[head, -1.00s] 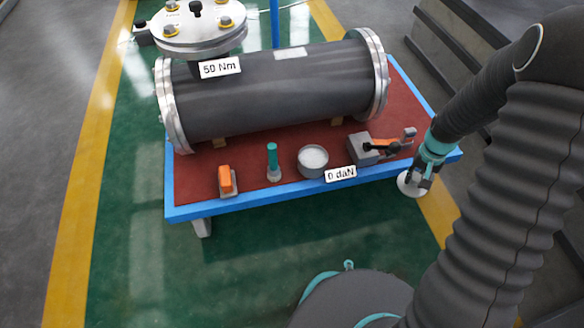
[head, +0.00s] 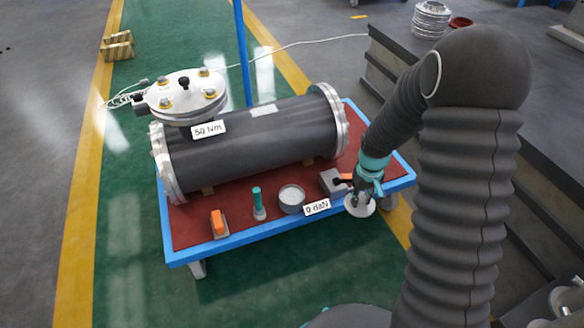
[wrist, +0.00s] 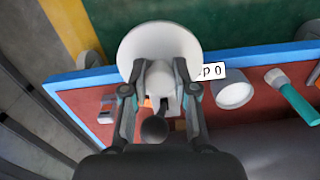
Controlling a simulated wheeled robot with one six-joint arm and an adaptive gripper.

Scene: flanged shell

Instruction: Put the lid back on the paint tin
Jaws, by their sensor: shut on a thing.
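The paint tin (head: 291,199) is a short grey cylinder, open at the top with white inside, standing on the table's red surface near the front edge. It also shows right of my gripper in the wrist view (wrist: 233,92). The lid (head: 357,209) is a pale round disc, also seen in the wrist view (wrist: 150,42). My gripper (head: 363,194) is shut on the lid's middle and holds it roughly level by the table's front edge, right of the tin and apart from it. In the wrist view the fingers (wrist: 158,95) stand either side of a pale knob.
The big dark flanged shell (head: 255,143) lies behind. A "0 daN" label (head: 317,207) is beside the tin.

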